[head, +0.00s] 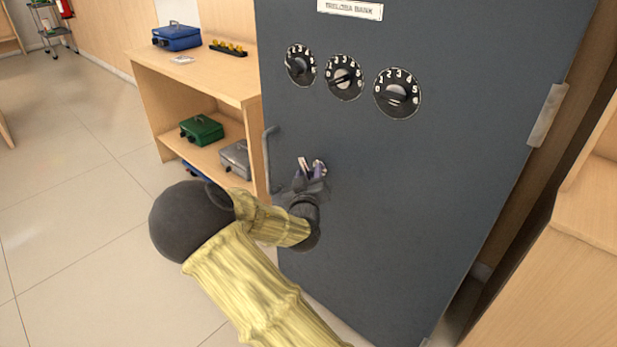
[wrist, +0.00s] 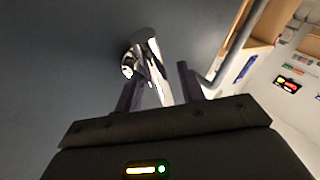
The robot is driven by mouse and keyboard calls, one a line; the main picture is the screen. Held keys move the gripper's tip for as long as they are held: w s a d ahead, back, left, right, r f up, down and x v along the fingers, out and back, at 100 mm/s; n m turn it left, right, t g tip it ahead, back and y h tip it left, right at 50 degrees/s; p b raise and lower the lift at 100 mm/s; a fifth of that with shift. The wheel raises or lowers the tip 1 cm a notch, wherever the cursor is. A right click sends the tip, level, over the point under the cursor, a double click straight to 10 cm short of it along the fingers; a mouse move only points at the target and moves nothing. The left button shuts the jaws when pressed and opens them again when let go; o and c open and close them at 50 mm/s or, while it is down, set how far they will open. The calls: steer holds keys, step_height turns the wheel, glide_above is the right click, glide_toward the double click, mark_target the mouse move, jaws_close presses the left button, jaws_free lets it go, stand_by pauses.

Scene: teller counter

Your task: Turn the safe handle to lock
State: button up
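The safe (head: 430,190) has a dark grey-blue door that fills the middle of the head view and looks closed. Its chrome turning handle (wrist: 155,68) sticks out from a round boss in the wrist view. In the head view the handle (head: 305,165) is small and partly hidden by my gripper (head: 311,175). In the wrist view my gripper (wrist: 160,88) has its two dark fingers apart, one on each side of the chrome lever. A gap shows between the lever and the right finger; whether the left finger touches it I cannot tell.
A grey pull bar (head: 268,158) runs along the door's left edge. Three number dials (head: 343,77) sit above the handle. A wooden shelf (head: 200,80) with cash boxes stands to the left, and wooden furniture (head: 590,220) to the right. The floor at left is clear.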

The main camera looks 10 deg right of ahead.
steer(key=shift+w, duration=0.2)
jaws_close()
